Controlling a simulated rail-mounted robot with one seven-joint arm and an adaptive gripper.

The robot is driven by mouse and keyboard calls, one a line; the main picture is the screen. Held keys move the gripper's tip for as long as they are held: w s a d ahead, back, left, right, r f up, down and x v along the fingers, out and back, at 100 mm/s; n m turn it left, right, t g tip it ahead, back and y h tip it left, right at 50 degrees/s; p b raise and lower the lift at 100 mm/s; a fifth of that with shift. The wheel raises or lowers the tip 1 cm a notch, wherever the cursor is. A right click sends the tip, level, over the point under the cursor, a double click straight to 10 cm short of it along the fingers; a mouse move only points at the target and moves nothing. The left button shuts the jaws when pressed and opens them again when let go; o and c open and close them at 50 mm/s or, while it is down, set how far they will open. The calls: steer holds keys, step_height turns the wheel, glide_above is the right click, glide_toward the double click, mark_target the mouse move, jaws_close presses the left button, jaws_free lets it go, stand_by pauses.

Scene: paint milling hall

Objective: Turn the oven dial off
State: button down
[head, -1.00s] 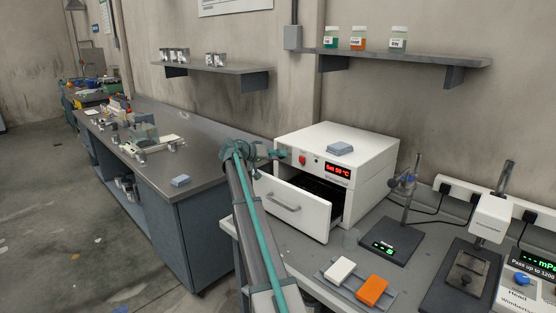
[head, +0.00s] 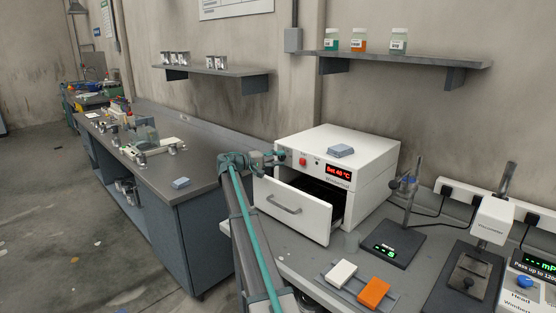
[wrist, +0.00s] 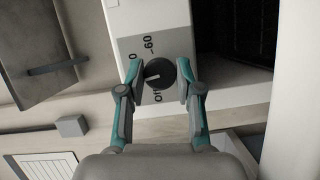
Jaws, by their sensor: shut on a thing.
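The white oven (head: 362,160) stands on the grey bench at right, its front drawer (head: 295,208) pulled open. Its red display (head: 338,171) appears to read "Set 40 °C". My gripper (head: 277,157) reaches the left end of the oven's front panel, where it hides the dial in the head view. In the wrist view the round black dial (wrist: 161,74) sits between the two fingertips of my gripper (wrist: 160,84), which is shut on it. The dial's white pointer mark points left in that picture. Printed marks, one like "60", surround it; some are partly hidden.
A red button (head: 303,161) is just right of my gripper. A blue-grey block (head: 341,150) lies on the oven top. The open drawer juts out below the panel. A stand (head: 404,205) and a tray with white and orange blocks (head: 374,291) occupy the bench.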

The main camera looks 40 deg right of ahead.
steer(key=shift+n, duration=0.3)
stand_by(0.4)
steer(key=c, duration=0.8)
jaws_free()
